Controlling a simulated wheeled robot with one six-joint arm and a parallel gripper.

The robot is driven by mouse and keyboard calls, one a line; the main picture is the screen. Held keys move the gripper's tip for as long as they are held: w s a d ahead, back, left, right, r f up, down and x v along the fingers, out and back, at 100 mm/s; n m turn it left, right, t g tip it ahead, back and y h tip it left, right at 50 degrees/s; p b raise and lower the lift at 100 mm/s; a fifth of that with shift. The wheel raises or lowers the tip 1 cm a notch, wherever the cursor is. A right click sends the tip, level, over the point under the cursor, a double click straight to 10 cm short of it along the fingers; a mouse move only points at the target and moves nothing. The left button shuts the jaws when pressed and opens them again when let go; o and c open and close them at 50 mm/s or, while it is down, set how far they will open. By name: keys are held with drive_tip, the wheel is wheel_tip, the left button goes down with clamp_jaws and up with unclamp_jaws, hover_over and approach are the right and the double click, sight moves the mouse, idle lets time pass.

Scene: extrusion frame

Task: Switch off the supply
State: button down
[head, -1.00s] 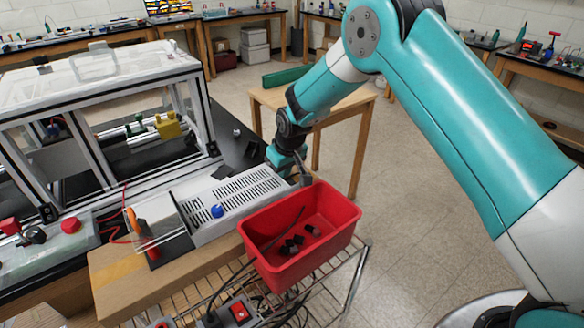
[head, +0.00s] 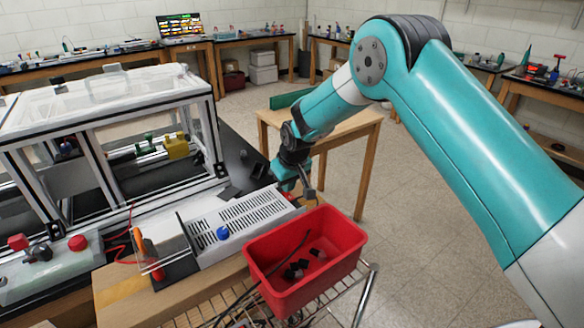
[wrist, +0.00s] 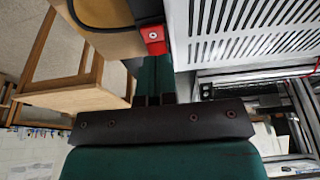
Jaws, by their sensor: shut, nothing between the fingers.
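The supply is a white vented box (head: 240,215) with a blue knob (head: 222,233) on top, lying on the bench. Its slotted top shows at upper right in the wrist view (wrist: 255,30). A small red part (wrist: 153,36) with a pale mark sits beside the box's edge in the wrist view. A bit of red (head: 289,196) also shows at the box's far end in the head view. I cannot tell whether it is the switch, or its position. My gripper (head: 308,192) is shut and empty near that far end. In the wrist view its fingers (wrist: 153,100) point toward the red part, apparently short of it.
A red bin (head: 350,232) with black pieces stands right in front of the supply, close below my gripper. A clear-walled frame enclosure (head: 100,85) stands at left. An orange-handled tool (head: 139,240) stands near the supply's left end. A wooden table (head: 345,125) is behind.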

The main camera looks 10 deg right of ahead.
drive_tip(key=b+v, duration=0.3)
drive_tip(key=v, duration=0.9)
drive_tip(key=shift+s+d, duration=0.25)
drive_tip(key=shift+s, duration=0.2)
drive_tip(key=shift+r, duration=0.1)
drive_tip(key=s+r+n+g+y, duration=0.1)
drive_tip(key=s+r, duration=0.2)
drive_tip(key=s, duration=1.4)
drive_tip(key=s+r+n+g+y+b, duration=0.1)
drive_tip(key=s+r, duration=0.3)
drive_tip(key=s, duration=1.4)
drive_tip(key=shift+s+n+g+y+b, duration=0.3)
drive_tip(key=shift+n+g+y, duration=0.1)
drive_tip(key=shift+g+y, duration=0.1)
drive_tip(key=shift+w+a, duration=0.1)
drive_tip(key=shift+a, duration=0.1)
